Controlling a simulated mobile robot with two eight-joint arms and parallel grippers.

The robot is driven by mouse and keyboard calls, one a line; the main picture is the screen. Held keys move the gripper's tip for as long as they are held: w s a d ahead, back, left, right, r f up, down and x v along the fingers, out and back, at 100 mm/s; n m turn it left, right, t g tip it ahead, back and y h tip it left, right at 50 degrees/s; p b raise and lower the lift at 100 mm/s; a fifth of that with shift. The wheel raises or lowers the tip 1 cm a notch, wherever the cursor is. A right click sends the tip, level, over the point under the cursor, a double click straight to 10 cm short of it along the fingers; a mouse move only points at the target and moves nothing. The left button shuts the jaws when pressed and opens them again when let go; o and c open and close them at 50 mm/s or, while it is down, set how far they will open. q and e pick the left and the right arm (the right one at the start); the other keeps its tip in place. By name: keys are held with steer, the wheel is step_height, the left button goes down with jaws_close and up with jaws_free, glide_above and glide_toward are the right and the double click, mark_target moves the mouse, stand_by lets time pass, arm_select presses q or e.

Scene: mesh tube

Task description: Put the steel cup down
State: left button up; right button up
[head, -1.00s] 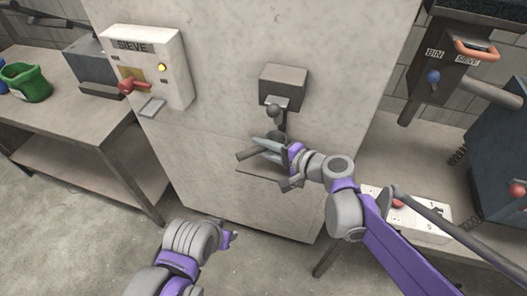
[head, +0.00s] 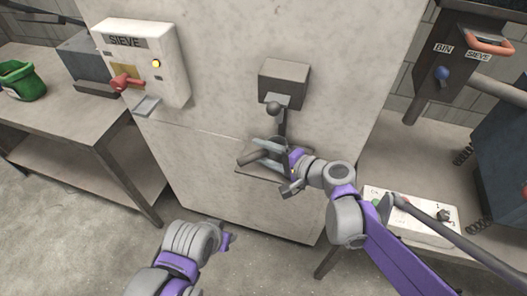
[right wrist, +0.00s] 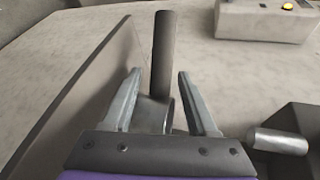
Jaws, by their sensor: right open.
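The steel cup (right wrist: 152,114) shows in the right wrist view as a grey round body low between my right fingers, partly hidden by the gripper. Its dark straight handle (right wrist: 164,45) points away past the fingertips. In the head view the handle (head: 248,159) sticks out left over a small ledge (head: 244,172) on the pale cabinet; the cup body is mostly hidden by the gripper. My right gripper (head: 264,149) is open, its fingers spread on either side of the cup. My left gripper (head: 225,238) is low in front of the cabinet; its jaws are unclear.
A white SIEVE panel (head: 143,62) with a red handle is at left. A green container (head: 20,80) stands on the left table. A white control box (head: 425,215) is at right.

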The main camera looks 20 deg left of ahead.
steer(key=shift+r, duration=0.2)
steer(key=v, duration=1.2)
steer(key=shift+p, duration=0.35)
steer(key=s+d+f+n+h, duration=0.3)
steer(key=s+d+f+h, duration=0.3)
steer(key=s+d, duration=0.2)
steer(key=s+d+f+n+g+h, duration=0.1)
steer(key=s+d+f+n+h, duration=0.2)
steer(key=d, duration=0.9)
steer(key=s+f+h, duration=0.3)
steer(key=s+h, duration=0.1)
steer(key=s, duration=0.1)
steer(key=shift+f, duration=0.35)
steer(key=r+p, duration=0.2)
steer(key=w+r+p, duration=0.1)
steer(key=r+p, duration=0.2)
steer(key=shift+r, duration=0.35)
